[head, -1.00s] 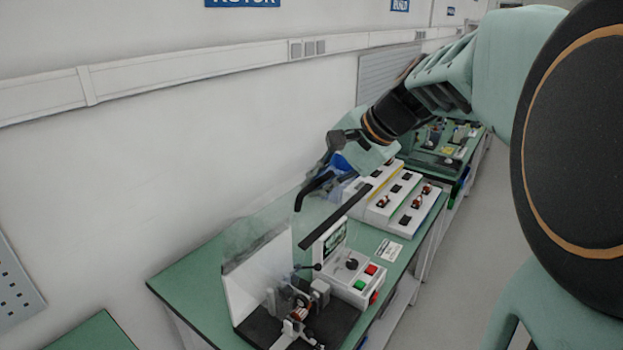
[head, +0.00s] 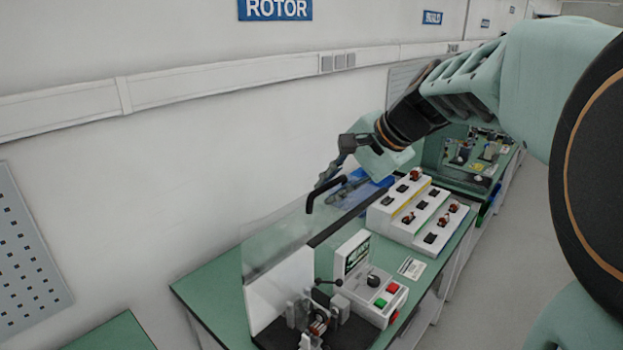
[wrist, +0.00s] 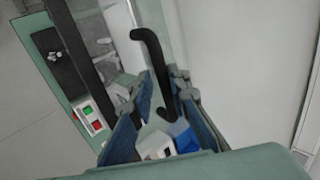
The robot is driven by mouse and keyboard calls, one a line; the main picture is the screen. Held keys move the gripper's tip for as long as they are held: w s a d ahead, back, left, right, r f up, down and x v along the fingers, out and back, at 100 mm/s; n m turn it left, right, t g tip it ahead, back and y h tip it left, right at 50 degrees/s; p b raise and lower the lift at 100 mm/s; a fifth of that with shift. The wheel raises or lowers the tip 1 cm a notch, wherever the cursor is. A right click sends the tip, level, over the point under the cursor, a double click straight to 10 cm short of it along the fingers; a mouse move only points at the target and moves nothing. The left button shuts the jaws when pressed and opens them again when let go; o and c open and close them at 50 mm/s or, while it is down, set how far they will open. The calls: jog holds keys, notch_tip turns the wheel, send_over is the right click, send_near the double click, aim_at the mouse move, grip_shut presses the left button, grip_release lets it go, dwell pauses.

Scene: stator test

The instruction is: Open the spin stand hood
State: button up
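The spin stand (head: 318,325) is on the green bench, with a white side wall and a dark base. Its clear hood (head: 275,240) is raised and tilted back towards the wall, its dark edge bar slanting behind the display. The bent black hood handle (head: 325,192) sticks up from the hood. In the wrist view the handle (wrist: 158,70) runs down between the two blue fingers of my gripper (wrist: 167,128). The fingers stand apart, with gaps beside the handle. In the head view my gripper (head: 332,172) is just above and behind the handle. Contact cannot be told.
A control box (head: 370,290) with red and green buttons and a display stands right of the spin stand. A stepped white rack (head: 420,215) with small parts and a blue bin (head: 375,188) are farther along. The wall is close behind the hood.

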notch_tip(320, 180, up, 10)
dwell(0.7)
